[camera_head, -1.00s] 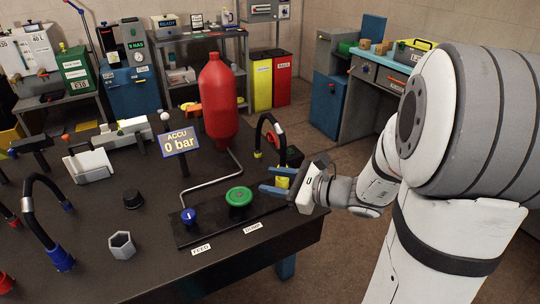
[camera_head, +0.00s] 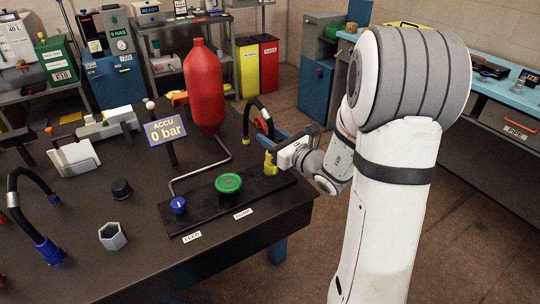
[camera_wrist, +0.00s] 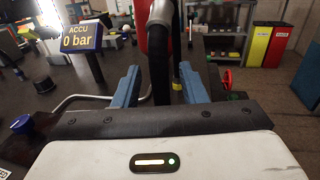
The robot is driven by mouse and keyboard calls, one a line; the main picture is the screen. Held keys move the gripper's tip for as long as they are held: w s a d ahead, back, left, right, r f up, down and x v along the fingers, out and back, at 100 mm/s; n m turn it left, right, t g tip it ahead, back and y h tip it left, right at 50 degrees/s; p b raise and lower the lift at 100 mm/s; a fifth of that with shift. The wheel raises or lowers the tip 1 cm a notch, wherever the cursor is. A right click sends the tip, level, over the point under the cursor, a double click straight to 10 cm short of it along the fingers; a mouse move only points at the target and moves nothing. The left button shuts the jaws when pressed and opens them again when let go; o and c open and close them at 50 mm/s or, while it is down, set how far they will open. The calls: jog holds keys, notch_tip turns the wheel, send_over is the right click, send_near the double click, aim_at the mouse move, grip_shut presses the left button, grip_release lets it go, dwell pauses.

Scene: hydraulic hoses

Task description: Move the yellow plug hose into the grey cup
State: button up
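My gripper (camera_head: 270,138) is at the near leg of the hose, above the yellow plug. In the wrist view the blue fingers (camera_wrist: 158,88) are spread wide, with the black hose (camera_wrist: 160,60) showing between them. The grey cup (camera_head: 112,237) is a hexagonal, open-topped cup at the table's front left.
A panel with a green knob (camera_head: 228,183) and a blue knob (camera_head: 179,205) lies between hose and cup. A red tank (camera_head: 205,85), a 0 bar sign (camera_head: 165,131) and a bent pipe stand behind it. A black cap (camera_head: 122,189) and a blue-ended hose (camera_head: 48,250) are near the cup.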

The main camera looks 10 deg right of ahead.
jog(key=shift+w+a, duration=0.1)
jog(key=shift+w, duration=0.05)
grip_shut()
dwell(0.4)
